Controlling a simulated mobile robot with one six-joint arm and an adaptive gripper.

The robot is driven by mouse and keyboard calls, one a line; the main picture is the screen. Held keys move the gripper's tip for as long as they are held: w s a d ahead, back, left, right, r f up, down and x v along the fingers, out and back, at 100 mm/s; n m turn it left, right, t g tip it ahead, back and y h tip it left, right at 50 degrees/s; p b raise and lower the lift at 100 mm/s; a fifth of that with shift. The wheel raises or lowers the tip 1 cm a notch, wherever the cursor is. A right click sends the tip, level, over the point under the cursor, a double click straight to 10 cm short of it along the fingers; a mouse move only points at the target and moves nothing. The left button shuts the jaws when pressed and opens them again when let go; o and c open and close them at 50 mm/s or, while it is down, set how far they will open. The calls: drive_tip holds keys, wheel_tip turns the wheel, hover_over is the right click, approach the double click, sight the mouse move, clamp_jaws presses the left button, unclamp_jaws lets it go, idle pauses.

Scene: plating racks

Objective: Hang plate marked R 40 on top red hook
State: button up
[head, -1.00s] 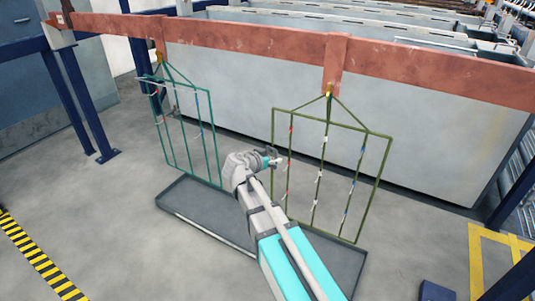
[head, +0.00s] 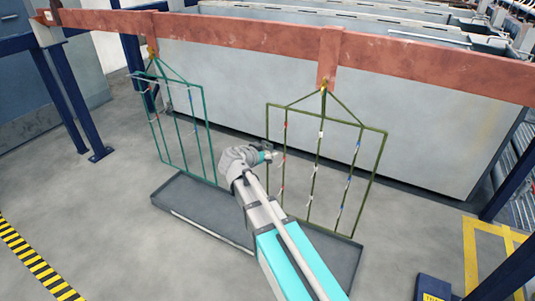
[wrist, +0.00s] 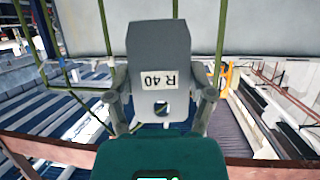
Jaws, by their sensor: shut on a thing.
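My gripper (wrist: 163,99) is shut on a grey plate (wrist: 158,45) with a white label reading R 40. In the wrist view the plate stands between the two fingers, with a round hole near its lower end. In the head view my gripper (head: 270,154) is beside the left part of the olive rack (head: 374,172), and the plate is too small to make out clearly. A top red hook (head: 285,124) shows on that rack's left inner bar, above my gripper. Contact between plate and hook cannot be seen.
A teal rack (head: 209,150) hangs to the left. Both racks hang from a rust-red beam (head: 230,32) above a dark drip tray (head: 185,210). A pale tank wall (head: 430,130) stands behind. Blue posts (head: 75,105) are at the left, and open floor lies in front.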

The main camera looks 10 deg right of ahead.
drive_tip(key=w+d, duration=0.4)
drive_tip(key=w, duration=0.3)
drive_tip(key=shift+d+f, duration=0.25)
drive_tip(key=shift+d, duration=0.15)
idle(0.3)
drive_tip(key=shift+w+d+b, duration=0.3)
drive_tip(key=shift+w+d, duration=0.3)
drive_tip(key=shift+w, duration=0.2)
idle(1.4)
drive_tip(key=shift+w+d+f+b, duration=0.45)
drive_tip(key=shift+w+f+b, duration=0.15)
drive_tip(key=shift+f, duration=0.1)
idle(1.3)
idle(0.3)
drive_tip(key=o, duration=1.2)
drive_tip(key=shift+r, duration=0.15)
drive_tip(key=s+a, duration=0.2)
drive_tip(key=s, duration=0.1)
drive_tip(key=s+a+r+p, duration=0.1)
drive_tip(key=s+a, duration=0.1)
drive_tip(key=s, duration=0.2)
drive_tip(key=s+a+p, duration=0.1)
drive_tip(key=s+a, duration=0.2)
drive_tip(key=shift+s+a+r, duration=0.1)
drive_tip(key=shift+s+r, duration=0.1)
drive_tip(key=shift+r, duration=0.15)
